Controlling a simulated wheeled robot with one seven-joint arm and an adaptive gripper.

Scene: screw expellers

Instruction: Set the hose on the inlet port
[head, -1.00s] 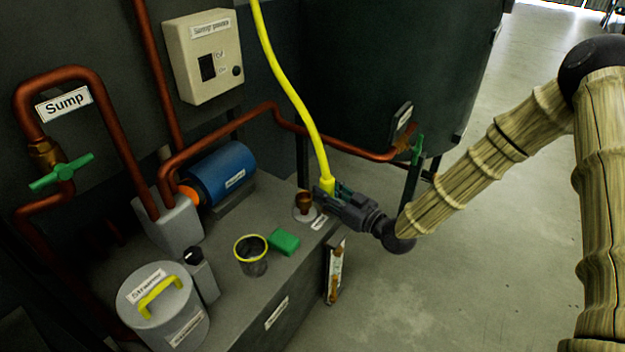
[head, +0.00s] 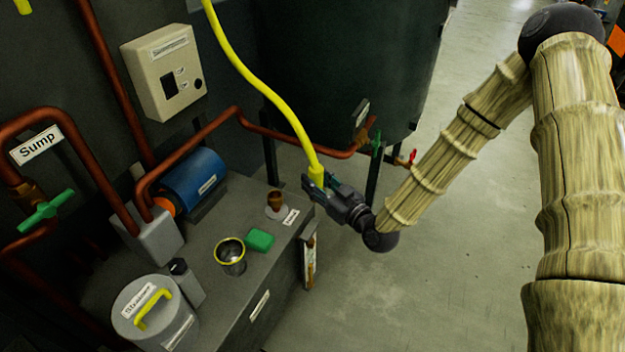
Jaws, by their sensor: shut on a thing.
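The yellow hose (head: 262,88) hangs from above and curves down to the right. My gripper (head: 316,185) is shut on the hose near its lower end, and the jaws hide part of that end. The brass inlet port (head: 276,200) stands upright on the grey tank top, on a round pale base with a white label beside it. The port's top is uncovered. The hose end is to the right of the port in the picture and apart from it, near the tank's right edge.
A green block (head: 260,240) and a yellow-rimmed cup (head: 230,255) stand left of the port. A copper pipe (head: 290,137) runs behind it. A blue motor (head: 195,180) and a strainer pot (head: 155,310) are farther left. Open floor lies to the right.

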